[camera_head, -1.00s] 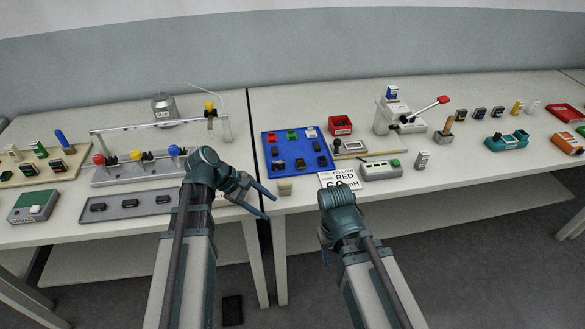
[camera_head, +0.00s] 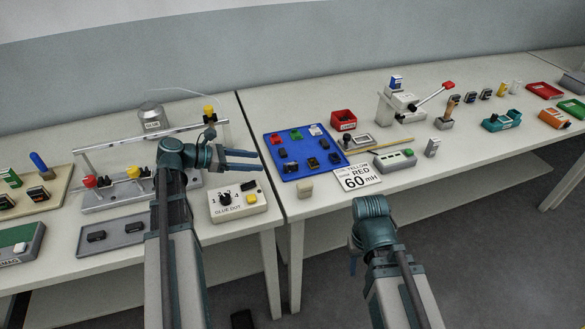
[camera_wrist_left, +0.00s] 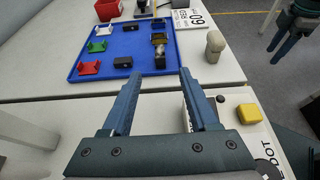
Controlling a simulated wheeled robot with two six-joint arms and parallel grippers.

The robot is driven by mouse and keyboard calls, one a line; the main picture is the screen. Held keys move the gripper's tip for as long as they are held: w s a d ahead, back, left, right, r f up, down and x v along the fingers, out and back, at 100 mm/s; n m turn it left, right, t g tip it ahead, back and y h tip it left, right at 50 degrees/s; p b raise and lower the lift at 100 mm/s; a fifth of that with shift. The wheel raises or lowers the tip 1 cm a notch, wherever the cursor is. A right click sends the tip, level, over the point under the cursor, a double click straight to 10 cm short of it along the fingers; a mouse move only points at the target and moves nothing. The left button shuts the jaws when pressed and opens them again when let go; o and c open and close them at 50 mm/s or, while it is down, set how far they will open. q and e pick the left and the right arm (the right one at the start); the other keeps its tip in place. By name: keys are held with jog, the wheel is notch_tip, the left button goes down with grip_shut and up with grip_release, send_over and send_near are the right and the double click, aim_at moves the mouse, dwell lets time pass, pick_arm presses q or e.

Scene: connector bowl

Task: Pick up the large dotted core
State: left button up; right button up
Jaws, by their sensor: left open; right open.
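The blue tray (camera_head: 301,154) holds several small black cores, such as one at its front (camera_head: 312,163), beside red, green and white pieces. In the left wrist view the tray (camera_wrist_left: 120,45) lies ahead of the fingers, with a taller dark piece (camera_wrist_left: 160,57) near its right edge. I cannot tell which core is the large dotted one. My left gripper (camera_head: 259,160) is open and empty, just left of the tray and above the table; its fingers (camera_wrist_left: 160,76) point toward the tray. My right gripper (camera_head: 353,265) is mostly hidden behind its own arm, below the table's front edge.
A beige block (camera_head: 305,190) stands in front of the tray, next to the "60 mH" card (camera_head: 358,180). A control box with a yellow button (camera_head: 240,203) lies below my left gripper. A red bin (camera_head: 343,120) and a lever press (camera_head: 400,105) stand behind.

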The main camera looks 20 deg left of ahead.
aim_at(289, 164)
pick_arm(q)
jog(key=b+x, duration=0.2)
jog(key=x, duration=0.5)
jog(key=shift+f+b, duration=0.15)
jog(key=shift+b, duration=0.25)
jog(key=shift+w+d+f, duration=0.15)
jog(key=shift+w+d, duration=0.25)
jog(key=shift+d, duration=0.1)
jog(key=b+x, duration=0.2)
jog(key=x, duration=0.3)
jog(key=shift+w, duration=0.1)
grip_shut()
